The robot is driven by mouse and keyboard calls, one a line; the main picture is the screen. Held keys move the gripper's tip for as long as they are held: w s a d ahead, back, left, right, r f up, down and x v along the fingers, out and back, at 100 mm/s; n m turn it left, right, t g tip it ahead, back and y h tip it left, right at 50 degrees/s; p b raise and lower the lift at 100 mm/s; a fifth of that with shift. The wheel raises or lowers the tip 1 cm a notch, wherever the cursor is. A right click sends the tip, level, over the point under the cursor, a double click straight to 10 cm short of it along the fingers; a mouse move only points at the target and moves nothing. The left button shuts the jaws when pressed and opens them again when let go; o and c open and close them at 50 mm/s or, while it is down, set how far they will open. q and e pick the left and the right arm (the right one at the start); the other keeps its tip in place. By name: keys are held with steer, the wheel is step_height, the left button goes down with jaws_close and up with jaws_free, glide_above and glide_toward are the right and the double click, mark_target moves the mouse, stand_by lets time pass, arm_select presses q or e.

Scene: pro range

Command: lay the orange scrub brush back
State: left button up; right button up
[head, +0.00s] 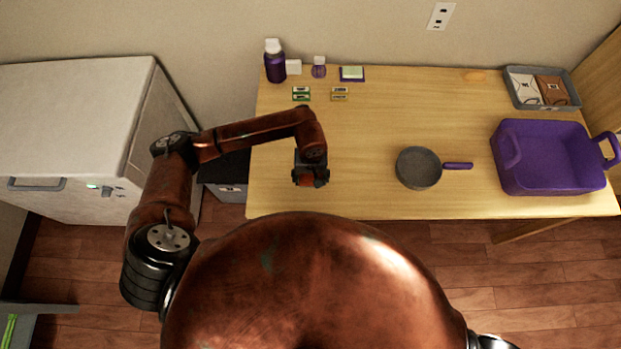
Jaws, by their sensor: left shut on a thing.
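My left gripper (311,182) is over the left front part of the wooden table (350,135), pointing down. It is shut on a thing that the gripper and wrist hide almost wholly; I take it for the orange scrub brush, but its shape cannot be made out. I cannot tell whether the held thing touches the table. A faint flat orange patch (475,75) shows at the table's back edge; I cannot tell what it is. My right gripper is not in view.
A grey pan (418,168) with a purple handle lies right of the gripper. A purple basket (545,180) and a grey tray (515,96) with packets stand at the right. A purple bottle (275,66) and small boxes (301,93) stand back left. The table's middle is clear.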

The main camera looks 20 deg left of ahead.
arm_select(q)
steer(key=shift+f, duration=0.2)
steer(key=o, duration=1)
steer(key=shift+o, duration=0.2)
